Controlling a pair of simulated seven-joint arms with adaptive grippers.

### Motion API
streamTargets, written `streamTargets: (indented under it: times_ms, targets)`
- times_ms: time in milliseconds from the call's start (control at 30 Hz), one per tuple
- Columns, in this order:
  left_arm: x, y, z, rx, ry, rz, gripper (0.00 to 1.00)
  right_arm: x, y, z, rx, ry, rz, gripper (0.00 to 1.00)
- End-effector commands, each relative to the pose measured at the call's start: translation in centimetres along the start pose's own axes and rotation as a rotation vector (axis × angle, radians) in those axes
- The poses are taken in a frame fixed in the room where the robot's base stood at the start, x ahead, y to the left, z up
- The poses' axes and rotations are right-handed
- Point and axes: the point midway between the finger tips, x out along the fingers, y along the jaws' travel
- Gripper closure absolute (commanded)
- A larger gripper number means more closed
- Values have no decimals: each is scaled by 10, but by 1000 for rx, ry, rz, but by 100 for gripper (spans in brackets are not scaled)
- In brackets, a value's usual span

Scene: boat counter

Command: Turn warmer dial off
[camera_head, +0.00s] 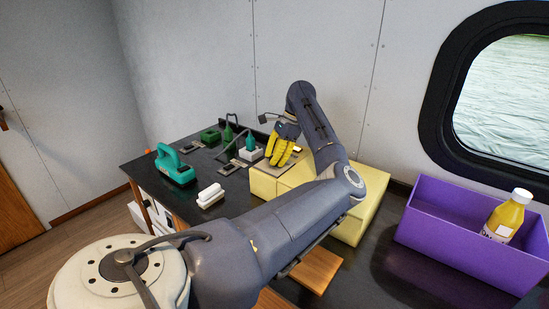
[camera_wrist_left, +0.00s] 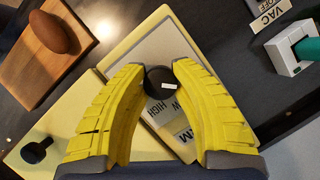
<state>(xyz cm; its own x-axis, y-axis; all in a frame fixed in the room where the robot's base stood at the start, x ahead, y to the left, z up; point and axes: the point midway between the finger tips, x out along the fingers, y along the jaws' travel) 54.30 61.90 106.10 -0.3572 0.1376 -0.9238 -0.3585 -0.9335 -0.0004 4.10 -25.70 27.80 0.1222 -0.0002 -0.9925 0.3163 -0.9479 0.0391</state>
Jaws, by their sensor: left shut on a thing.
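The black warmer dial (camera_wrist_left: 158,82) has a white mark and sits on a grey plate (camera_wrist_left: 150,42) with labels, of which HIGH is readable and others are partly covered. The plate lies on a pale yellow warmer box (camera_head: 264,184). My left gripper (camera_wrist_left: 160,75) has yellow fingers and is shut on the dial, one finger on each side. In the head view the left gripper (camera_head: 281,160) points down over the box, and the dial is hidden there. My right gripper is not in view.
A second black knob (camera_wrist_left: 36,151) stands on pale yellow nearby. A wooden board (camera_wrist_left: 30,70) holds a brown rounded thing (camera_wrist_left: 55,33). A VAC label (camera_wrist_left: 268,13) and a green-handled plug (camera_wrist_left: 306,50) are close. A purple bin (camera_head: 470,250) with a yellow bottle (camera_head: 507,217) stands right.

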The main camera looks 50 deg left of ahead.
Motion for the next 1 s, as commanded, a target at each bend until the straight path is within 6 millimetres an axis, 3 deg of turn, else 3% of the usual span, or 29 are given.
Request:
streamTargets:
  times_ms: [367, 400, 600, 1000]
  targets:
    - [2, 0, 1, -4, -3, 3, 100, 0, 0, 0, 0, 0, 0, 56]
    - [2, 0, 1, -4, -3, 3, 68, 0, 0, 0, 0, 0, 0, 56]
    - [1, 0, 1, -3, -2, 2, 45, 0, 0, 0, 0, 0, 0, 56]
    - [-8, 0, 0, -2, 2, 1, 44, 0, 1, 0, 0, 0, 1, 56]
